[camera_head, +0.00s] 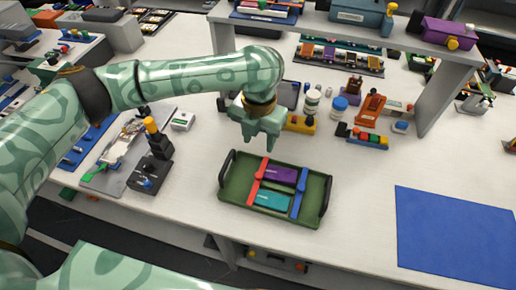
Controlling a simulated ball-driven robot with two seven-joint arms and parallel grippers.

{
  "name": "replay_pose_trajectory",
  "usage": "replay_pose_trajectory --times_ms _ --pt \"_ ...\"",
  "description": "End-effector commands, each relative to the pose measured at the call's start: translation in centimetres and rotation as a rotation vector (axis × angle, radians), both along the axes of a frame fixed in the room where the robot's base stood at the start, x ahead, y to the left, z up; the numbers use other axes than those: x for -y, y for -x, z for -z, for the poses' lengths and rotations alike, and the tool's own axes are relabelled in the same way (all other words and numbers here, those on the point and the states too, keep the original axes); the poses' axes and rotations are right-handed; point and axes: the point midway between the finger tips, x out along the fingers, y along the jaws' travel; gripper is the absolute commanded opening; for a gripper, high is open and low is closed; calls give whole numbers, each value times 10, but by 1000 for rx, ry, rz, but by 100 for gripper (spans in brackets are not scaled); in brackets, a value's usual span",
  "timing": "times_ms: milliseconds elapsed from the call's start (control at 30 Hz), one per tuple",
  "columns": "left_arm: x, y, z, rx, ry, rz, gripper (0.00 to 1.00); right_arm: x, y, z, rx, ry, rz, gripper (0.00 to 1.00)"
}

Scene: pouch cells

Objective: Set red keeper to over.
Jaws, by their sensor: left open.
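A green tray (228,196) with black end handles lies on the white table. In it are a purple pouch cell (281,176) and a teal pouch cell (272,201). The red keeper (256,184) is a narrow bar at the left ends of the cells; I cannot tell whether it overlaps them. A blue keeper bar (299,192) stands at their right ends. My left gripper (260,143) is open and empty, pointing down above the table just behind the tray, apart from the red keeper. My right gripper is not in view.
A blue mat (455,236) lies bare at the right, with clear table between it and the tray. Behind the gripper stand white and blue jars (339,107), an orange device (370,108) and small blocks. A dark block with a yellow knob (152,130) stands at left.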

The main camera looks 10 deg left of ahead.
Motion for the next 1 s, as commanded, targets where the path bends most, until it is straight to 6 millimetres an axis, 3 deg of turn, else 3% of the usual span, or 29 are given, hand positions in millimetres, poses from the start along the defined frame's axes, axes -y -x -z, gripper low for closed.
replay_pose_trajectory --times_ms 133,433,567,600,667,833,900,1000 --pt "0 0 -15 0 -1 1 44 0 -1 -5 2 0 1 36" --pt "0 0 -16 -1 0 0 44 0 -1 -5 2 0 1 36" --pt "-1 10 -4 -34 -2 -2 8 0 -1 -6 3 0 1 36" --pt "-6 19 9 -69 -5 -11 0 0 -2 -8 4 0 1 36" --pt "-19 39 34 -141 -5 -42 0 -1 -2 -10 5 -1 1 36" --pt "-74 125 115 -330 41 -245 0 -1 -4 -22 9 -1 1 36" --pt "-94 157 139 -345 92 -389 0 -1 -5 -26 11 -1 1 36" --pt "-121 188 161 -296 178 -600 0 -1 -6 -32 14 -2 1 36"
